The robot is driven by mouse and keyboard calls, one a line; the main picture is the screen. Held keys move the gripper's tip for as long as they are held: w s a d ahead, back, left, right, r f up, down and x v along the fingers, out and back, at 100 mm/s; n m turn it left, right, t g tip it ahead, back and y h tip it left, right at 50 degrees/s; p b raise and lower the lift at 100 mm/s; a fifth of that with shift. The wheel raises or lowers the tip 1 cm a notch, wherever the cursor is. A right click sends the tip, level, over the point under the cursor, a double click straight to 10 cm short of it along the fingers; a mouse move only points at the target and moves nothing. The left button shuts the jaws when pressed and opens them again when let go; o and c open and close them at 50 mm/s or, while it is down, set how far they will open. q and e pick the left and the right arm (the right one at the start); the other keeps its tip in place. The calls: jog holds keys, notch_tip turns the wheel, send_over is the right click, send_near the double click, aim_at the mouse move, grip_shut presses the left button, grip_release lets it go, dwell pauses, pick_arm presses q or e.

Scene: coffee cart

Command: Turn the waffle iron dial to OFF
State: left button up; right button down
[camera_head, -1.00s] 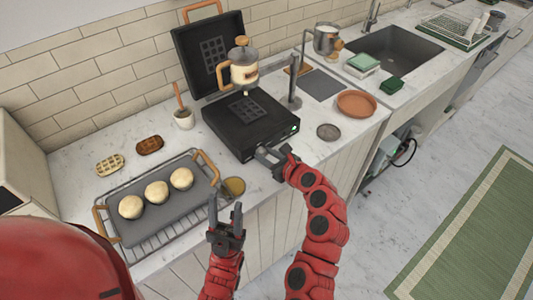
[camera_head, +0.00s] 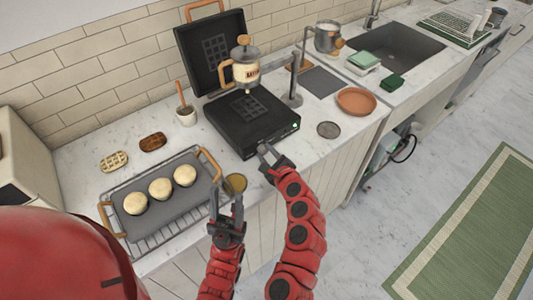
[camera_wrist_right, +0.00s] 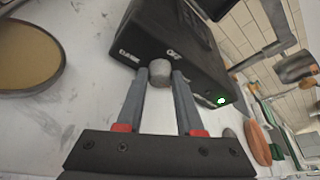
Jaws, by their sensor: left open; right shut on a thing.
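The black waffle iron (camera_head: 245,140) stands on the counter with its lid (camera_head: 213,48) open and tilted back. Its grey dial (camera_wrist_right: 160,73) is on the front face, with an OFF label (camera_wrist_right: 173,54) and another small label beside it. A green light (camera_wrist_right: 222,101) glows on the same face, also visible in the head view (camera_head: 295,125). My right gripper (camera_head: 266,152) has its two fingers closed on the dial's sides. I cannot tell the dial's exact setting. My left gripper (camera_head: 226,204) is open and empty, beside the tray at the counter's front edge.
A tray (camera_head: 190,200) with several dough balls lies left of the iron, a small round container (camera_head: 236,184) near its right end. A grey disc (camera_head: 328,130) and terracotta dish (camera_head: 357,101) lie right.

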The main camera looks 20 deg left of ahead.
dwell(0.4)
jog(key=c, duration=0.5)
grip_release()
jog(key=shift+c, duration=0.2)
jog(key=shift+s, duration=0.1)
jog(key=shift+s+d+r, duration=0.2)
jog(key=shift+s+d, duration=0.15)
jog(key=shift+s, duration=0.15)
jog(key=p+v, duration=0.5)
jog(key=v, duration=1.1)
